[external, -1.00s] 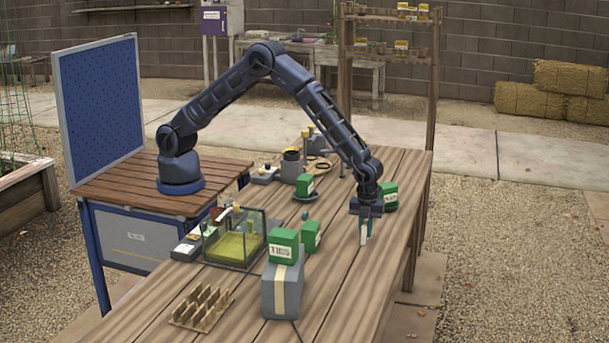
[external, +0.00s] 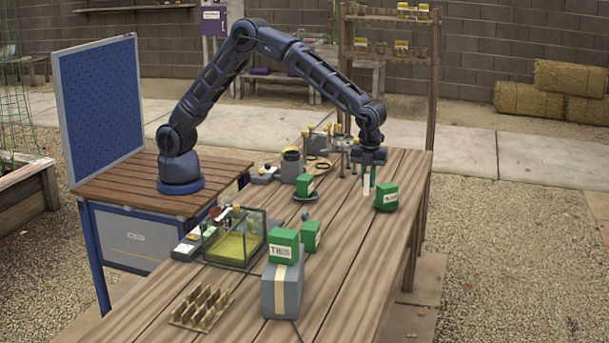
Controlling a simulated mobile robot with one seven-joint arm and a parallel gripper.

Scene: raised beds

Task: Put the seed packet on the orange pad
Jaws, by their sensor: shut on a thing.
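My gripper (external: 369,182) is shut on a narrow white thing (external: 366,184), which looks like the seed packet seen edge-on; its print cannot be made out. I cannot make out an orange pad in this view.
A glass tank (external: 233,240), a grey box (external: 282,292) topped by a green box, and a slotted wooden rack (external: 201,308) stand nearer. The right front boards are clear.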

